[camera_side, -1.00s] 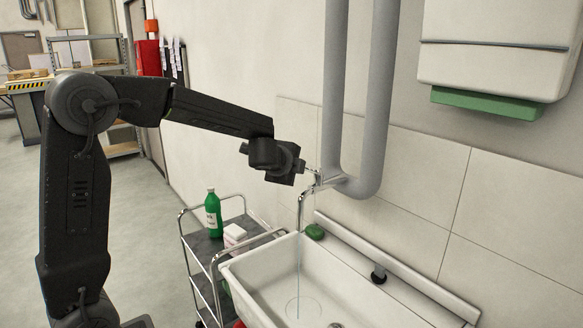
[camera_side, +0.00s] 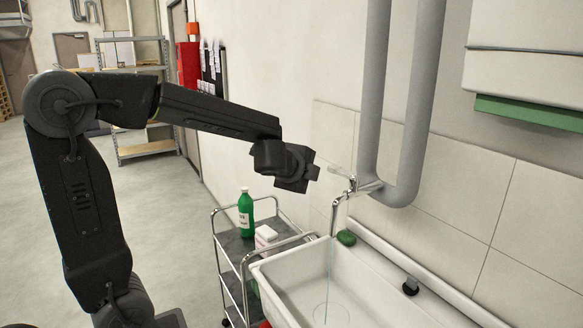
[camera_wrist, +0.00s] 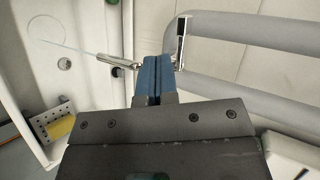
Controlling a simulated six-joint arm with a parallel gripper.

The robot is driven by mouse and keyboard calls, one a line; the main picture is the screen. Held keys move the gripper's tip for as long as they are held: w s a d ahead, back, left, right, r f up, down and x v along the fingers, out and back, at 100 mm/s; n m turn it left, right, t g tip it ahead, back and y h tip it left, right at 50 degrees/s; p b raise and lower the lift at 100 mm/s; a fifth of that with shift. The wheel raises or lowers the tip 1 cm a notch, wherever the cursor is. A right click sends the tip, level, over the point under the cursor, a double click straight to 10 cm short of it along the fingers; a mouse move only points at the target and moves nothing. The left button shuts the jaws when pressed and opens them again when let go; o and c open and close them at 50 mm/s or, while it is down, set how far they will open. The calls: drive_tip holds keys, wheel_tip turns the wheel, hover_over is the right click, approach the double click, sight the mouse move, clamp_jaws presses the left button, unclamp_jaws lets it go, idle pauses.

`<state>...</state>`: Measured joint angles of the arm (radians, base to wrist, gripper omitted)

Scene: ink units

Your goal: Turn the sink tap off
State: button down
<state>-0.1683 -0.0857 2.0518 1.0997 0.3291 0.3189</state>
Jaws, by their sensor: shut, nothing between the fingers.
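The chrome sink tap (camera_side: 352,187) sits on the wall by the grey pipes. Its lever (camera_side: 338,171) points up and left in the side view; in the wrist view the lever (camera_wrist: 182,38) stands right of my fingers. A thin stream of water (camera_side: 328,275) runs from the spout into the white sink (camera_side: 275,283). The spout also shows in the wrist view (camera_wrist: 115,62), left of my fingers. My gripper (camera_side: 315,172) is left of the lever, with a small gap in the side view. In the wrist view its blue fingers (camera_wrist: 153,72) are together, with nothing between them.
Thick grey pipes (camera_side: 420,100) run down the wall just behind the tap. A green sponge (camera_side: 346,238) lies on the sink's back corner. A trolley (camera_side: 232,248) with a green bottle (camera_side: 246,215) stands left of the sink. A white dispenser (camera_side: 525,65) hangs upper right.

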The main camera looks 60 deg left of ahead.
drive_tip(key=s+r, duration=0.3)
drive_tip(key=s, duration=0.2)
drive_tip(key=shift+d, duration=0.3)
drive_tip(key=shift+s, duration=0.15)
